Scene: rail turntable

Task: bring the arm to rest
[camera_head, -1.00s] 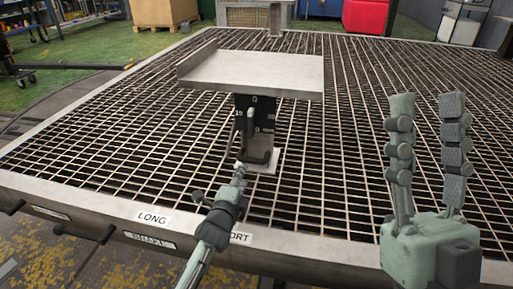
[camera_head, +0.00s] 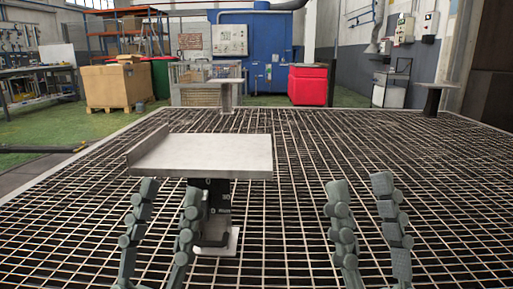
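My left gripper (camera_head: 168,184) is upright in the lower left of the head view, in front of the turntable's grating. Its two fingers stand apart with nothing between them. My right gripper (camera_head: 359,182) is upright to the right of the middle, also with its fingers apart and empty. The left gripper's right finger partly covers the black post (camera_head: 218,200) under the metal plate. Both arms below the fingers are out of the picture.
A flat metal plate (camera_head: 205,153) with a raised left edge stands on the post. The grating (camera_head: 285,235) spreads around it. Behind are a smaller stand (camera_head: 226,97), a red bin (camera_head: 308,85), a cardboard box (camera_head: 112,86) and a dark round-topped stand (camera_head: 433,99).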

